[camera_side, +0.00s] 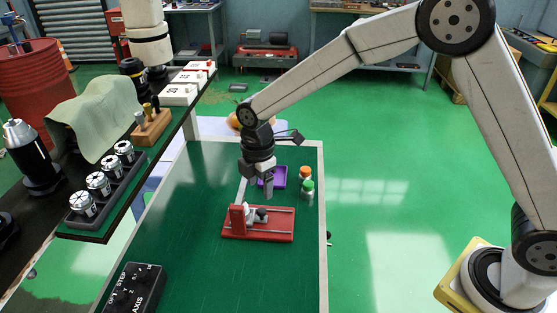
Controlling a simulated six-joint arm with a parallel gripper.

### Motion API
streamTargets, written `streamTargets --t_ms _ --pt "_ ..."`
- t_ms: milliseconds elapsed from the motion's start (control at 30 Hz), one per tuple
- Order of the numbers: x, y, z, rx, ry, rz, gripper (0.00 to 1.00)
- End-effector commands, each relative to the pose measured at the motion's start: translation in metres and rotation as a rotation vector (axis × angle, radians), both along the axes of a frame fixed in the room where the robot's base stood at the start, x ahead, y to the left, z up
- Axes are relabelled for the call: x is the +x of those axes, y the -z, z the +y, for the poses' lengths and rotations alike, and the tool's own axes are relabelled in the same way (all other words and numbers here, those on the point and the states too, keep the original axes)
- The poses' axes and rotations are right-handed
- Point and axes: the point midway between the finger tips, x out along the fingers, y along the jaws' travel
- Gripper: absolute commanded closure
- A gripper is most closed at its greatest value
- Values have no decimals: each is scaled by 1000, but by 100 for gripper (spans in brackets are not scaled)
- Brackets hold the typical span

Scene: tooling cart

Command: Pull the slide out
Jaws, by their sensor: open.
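A red slide fixture (268,235) sits on the green cart top, with a red upright block at its left end. Its slide (251,213) is a light grey piece with a dark round knob (261,214), between the upright block and the right end of the base. My gripper (256,192) points down just above the fixture, with its fingers apart around the height of the knob. Whether a finger touches the slide or knob cannot be told from this view.
Behind the fixture are a purple tray (279,178), an orange-capped bottle (305,173) and a green-capped bottle (307,188). A black axis control box (134,290) lies at the front left. A dark shelf with several tool holders overhangs the left side. The cart top in front of the fixture is clear.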

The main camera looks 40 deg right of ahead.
Motion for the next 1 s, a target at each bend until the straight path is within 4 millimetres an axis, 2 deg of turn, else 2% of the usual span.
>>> streamTargets --t_ms 267,700,1000 --pt "-1 16 -1 -1 3 3 30" --pt "0 66 -1 -1 4 1 30" --pt "0 78 -1 0 4 -1 30"
